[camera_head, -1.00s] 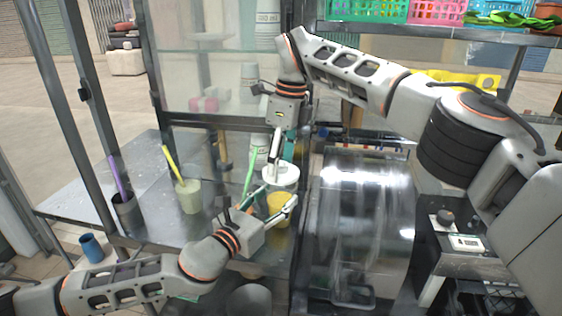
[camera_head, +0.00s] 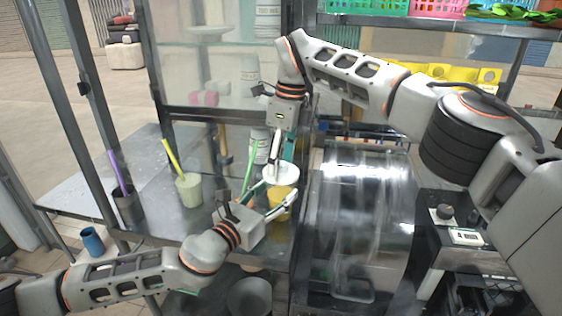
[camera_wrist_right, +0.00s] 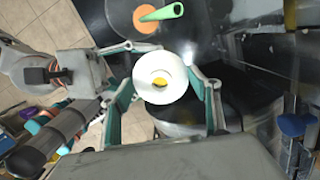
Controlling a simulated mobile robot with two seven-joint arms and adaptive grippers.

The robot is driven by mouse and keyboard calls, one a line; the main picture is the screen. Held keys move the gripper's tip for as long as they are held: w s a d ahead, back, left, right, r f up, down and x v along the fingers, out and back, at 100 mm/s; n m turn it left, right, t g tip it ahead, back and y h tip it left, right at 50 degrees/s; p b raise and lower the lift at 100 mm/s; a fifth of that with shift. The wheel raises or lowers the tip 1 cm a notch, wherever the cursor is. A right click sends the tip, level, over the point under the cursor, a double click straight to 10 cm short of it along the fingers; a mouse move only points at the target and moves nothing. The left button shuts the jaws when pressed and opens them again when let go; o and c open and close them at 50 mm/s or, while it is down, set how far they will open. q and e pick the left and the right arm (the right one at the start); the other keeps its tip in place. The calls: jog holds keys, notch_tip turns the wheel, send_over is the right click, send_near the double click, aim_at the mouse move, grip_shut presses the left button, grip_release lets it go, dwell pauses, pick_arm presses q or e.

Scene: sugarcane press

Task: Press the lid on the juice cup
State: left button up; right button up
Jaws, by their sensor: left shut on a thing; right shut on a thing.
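A yellow juice cup (camera_head: 281,204) stands on the metal counter in the head view, and my left gripper (camera_head: 279,200) is shut on it from the left. A round white lid (camera_head: 283,174) is directly above the cup, held by my right gripper (camera_head: 277,163), which points down. In the right wrist view the lid (camera_wrist_right: 158,82) lies between the right fingers, and yellow shows through its centre hole. Whether the lid touches the rim all around cannot be told. The left fingers hide part of the cup.
A green straw (camera_head: 251,150) stands close behind my left gripper. A pale cup (camera_head: 189,190) with a yellow straw and a dark cup (camera_head: 127,205) with a purple straw are further left. A shiny metal press (camera_head: 365,215) is close on the right.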

jog(key=shift+f, duration=0.65)
jog(key=o, duration=0.7)
jog(key=r, duration=0.4)
jog(key=d+r, duration=0.1)
jog(key=r, duration=0.7)
jog(key=shift+s+d, duration=0.15)
jog(key=shift+d, duration=0.05)
pick_arm(q)
jog(key=o, duration=1.7)
jog(key=shift+c, duration=0.2)
